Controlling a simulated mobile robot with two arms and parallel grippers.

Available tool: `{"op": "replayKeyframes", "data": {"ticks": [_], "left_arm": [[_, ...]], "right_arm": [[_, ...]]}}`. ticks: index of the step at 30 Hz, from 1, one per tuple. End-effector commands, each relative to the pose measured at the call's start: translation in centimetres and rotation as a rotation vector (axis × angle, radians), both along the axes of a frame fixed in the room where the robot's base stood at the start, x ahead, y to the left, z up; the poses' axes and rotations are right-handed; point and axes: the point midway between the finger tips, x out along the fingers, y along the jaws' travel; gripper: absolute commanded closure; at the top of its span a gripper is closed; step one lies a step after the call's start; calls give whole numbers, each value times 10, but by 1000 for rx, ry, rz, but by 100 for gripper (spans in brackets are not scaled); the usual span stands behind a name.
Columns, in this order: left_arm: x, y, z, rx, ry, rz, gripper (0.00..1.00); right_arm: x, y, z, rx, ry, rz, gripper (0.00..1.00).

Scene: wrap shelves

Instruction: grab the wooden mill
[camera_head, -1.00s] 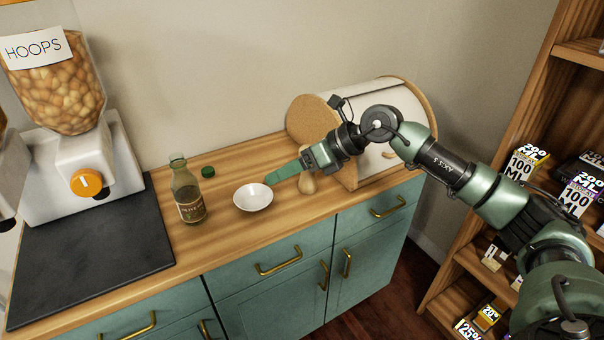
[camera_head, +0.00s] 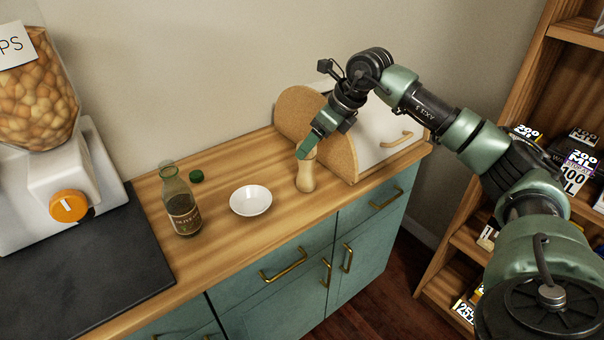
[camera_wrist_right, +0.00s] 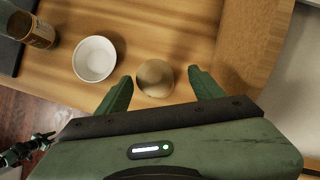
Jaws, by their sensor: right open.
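The wooden mill (camera_head: 306,177) stands upright on the wooden counter, in front of the bread box. Its top is partly hidden by my right gripper (camera_head: 304,151), which points down over it in the head view. In the right wrist view the mill's round top (camera_wrist_right: 155,78) sits between the two green fingers of the open right gripper (camera_wrist_right: 160,88), with a gap on either side. I cannot tell whether the fingers are level with the top or above it. My left gripper is not in view.
A white bowl (camera_head: 251,200) is left of the mill. The bread box (camera_head: 350,150) is close behind and right.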

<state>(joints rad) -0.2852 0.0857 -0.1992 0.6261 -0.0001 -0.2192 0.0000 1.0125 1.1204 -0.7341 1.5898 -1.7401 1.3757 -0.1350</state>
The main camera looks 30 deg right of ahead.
Motion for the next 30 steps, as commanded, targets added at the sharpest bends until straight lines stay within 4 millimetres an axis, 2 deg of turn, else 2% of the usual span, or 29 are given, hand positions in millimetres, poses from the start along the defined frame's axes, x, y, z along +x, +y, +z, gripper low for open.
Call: {"op": "replayKeyframes", "data": {"ticks": [3,7,12,20,27,30], "left_arm": [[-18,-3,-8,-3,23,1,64],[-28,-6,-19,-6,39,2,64],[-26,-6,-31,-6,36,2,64],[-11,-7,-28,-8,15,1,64],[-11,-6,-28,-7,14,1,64],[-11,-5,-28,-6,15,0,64]], "right_arm": [[4,4,-10,1,0,0,33],[11,12,-26,2,1,1,33],[21,18,-47,2,0,0,33],[23,19,-47,0,-1,0,33],[23,19,-47,1,0,0,99],[23,19,-47,1,0,0,100]]}}
